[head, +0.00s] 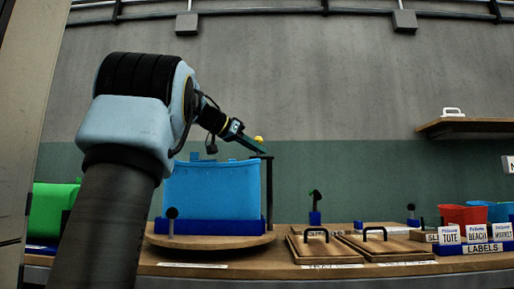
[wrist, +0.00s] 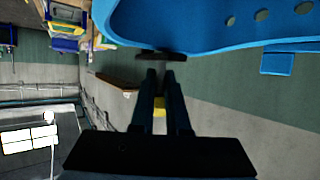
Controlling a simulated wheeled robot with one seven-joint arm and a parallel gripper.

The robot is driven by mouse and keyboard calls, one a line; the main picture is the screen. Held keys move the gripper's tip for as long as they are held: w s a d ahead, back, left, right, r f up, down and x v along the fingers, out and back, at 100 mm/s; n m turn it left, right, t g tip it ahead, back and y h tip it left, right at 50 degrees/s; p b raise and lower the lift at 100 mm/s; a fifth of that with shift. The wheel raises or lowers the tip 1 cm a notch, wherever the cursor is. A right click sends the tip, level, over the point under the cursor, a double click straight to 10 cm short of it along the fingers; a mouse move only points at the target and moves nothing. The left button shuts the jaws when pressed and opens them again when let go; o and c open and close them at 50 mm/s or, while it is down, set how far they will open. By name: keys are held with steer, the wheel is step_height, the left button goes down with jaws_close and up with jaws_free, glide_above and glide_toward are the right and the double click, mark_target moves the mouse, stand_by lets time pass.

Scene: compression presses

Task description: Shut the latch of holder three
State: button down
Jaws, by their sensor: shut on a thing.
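A blue bin (head: 212,190) stands upright in a blue holder (head: 205,227) on a round wooden turntable (head: 255,240). A dark latch post (head: 269,190) rises at the holder's right side, its top bar level with the bin's rim. My gripper (head: 260,150) is at the top of this post. In the wrist view my gripper (wrist: 162,72) is shut on the dark latch bar (wrist: 160,55), close to the blue bin's rim (wrist: 225,52). A yellow piece (wrist: 160,106) shows behind the fingers. No holder number is readable.
Wooden boards with black handles (head: 317,240) lie on the bench to the right. Label cards (head: 475,233) and red and blue bins stand at the far right. A green bin (head: 50,212) is at the left. A wall shelf (head: 468,126) is at the upper right.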

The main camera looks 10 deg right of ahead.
steer(key=shift+s+d+r+m+g+h, duration=0.2)
steer(key=shift+d+r+m+g+h, duration=0.1)
steer(key=shift+d+m+g, duration=0.2)
steer(key=c, duration=0.9)
jaws_free()
steer(key=shift+a, duration=0.1)
steer(key=v, duration=0.7)
steer(key=p+v, duration=0.1)
steer(key=v, duration=0.2)
steer(key=shift+s+a+f, duration=0.1)
steer(key=shift+a+f, duration=0.05)
steer(key=shift+a, duration=0.25)
